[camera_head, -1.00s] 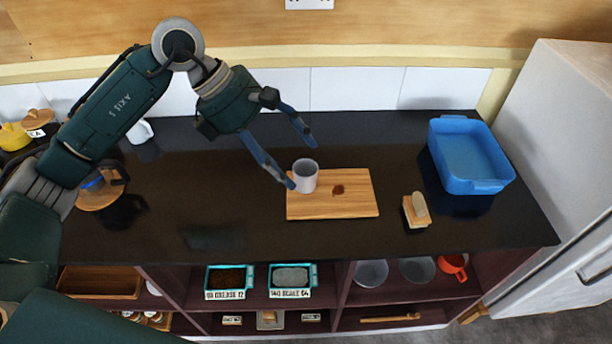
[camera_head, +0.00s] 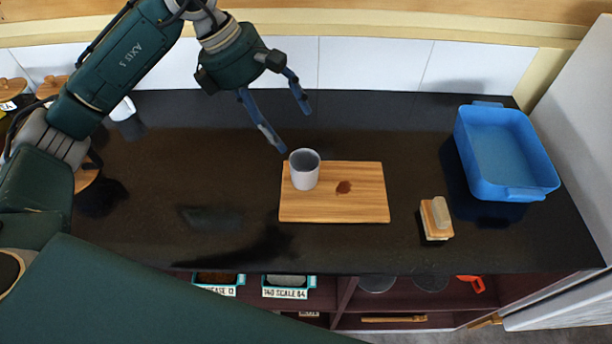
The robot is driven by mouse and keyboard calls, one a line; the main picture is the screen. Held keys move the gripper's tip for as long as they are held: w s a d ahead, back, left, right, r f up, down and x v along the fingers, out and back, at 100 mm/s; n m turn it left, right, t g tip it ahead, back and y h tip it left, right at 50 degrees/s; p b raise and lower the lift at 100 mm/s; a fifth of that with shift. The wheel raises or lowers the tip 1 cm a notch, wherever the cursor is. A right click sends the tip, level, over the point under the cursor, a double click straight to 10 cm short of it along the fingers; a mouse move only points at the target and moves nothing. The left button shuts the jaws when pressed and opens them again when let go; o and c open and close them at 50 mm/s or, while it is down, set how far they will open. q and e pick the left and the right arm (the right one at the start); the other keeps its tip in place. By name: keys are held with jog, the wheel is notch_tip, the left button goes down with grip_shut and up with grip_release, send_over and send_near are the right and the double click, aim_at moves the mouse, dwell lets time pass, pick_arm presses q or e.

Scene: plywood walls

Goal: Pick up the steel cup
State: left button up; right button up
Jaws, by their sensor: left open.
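The steel cup (camera_head: 304,170), pale grey, stands upright on the left part of a wooden board (camera_head: 335,207) on the dark counter. My left gripper (camera_head: 292,130) is open, with its two blue fingers spread. It is above and behind the cup in the picture, with the nearer fingertip just beyond the cup's upper left rim. The fingers hold nothing, and I cannot tell the exact height between them and the cup. My right gripper is not in view.
A blue basin (camera_head: 503,155) stands at the right of the counter. A wooden-backed brush or block (camera_head: 436,217) lies right of the board, which has a brown stain (camera_head: 343,187). A white object (camera_head: 123,109) is near the back left. Labelled trays (camera_head: 289,286) sit on the shelf below.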

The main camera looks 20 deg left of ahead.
pick_arm(q)
notch_tip(320, 180, down, 3)
jog(key=b, duration=0.2)
jog(key=p, duration=0.2)
send_near(305, 163)
jog(key=s+d, duration=0.2)
jog(key=p+x, duration=0.2)
jog(key=x, duration=0.3)
jog(key=shift+s+d+f, duration=0.1)
jog(key=shift+d+f, duration=0.15)
jog(key=shift+f, duration=0.3)
jog(key=c, duration=1.2)
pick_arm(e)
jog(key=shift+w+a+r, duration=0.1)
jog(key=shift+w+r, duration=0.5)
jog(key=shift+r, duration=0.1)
